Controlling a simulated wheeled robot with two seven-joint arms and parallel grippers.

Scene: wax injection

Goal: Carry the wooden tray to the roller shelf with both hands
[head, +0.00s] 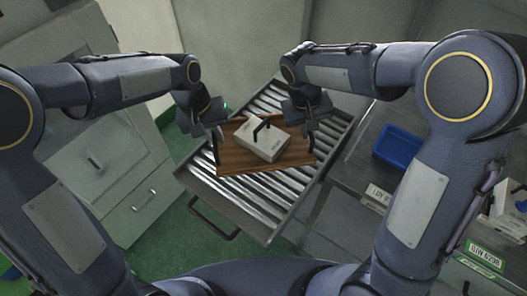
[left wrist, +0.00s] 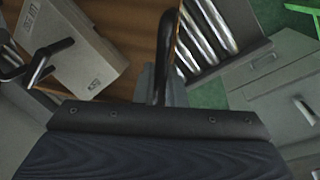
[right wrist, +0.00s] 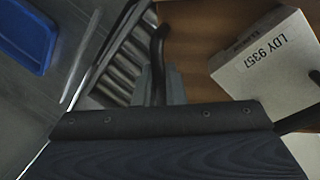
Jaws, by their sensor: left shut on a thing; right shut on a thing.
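The wooden tray (head: 235,161) is over the metal roller shelf (head: 258,204) in the middle of the head view. I cannot tell whether it touches the rollers. A pale box (head: 263,141) with a black handle sits on the tray; its label reads LDY 9357 in the right wrist view (right wrist: 266,62). My left gripper (head: 216,148) is shut on the black handle at the tray's left side, also seen in the left wrist view (left wrist: 165,60). My right gripper (head: 311,136) is shut on the tray's right handle, which shows in the right wrist view (right wrist: 157,60).
A blue bin (head: 398,147) stands on the grey bench to the right of the roller shelf. A grey cabinet (head: 105,165) with drawers stands on the left. Green floor (head: 195,240) shows beside the shelf. Bare rollers show around the tray.

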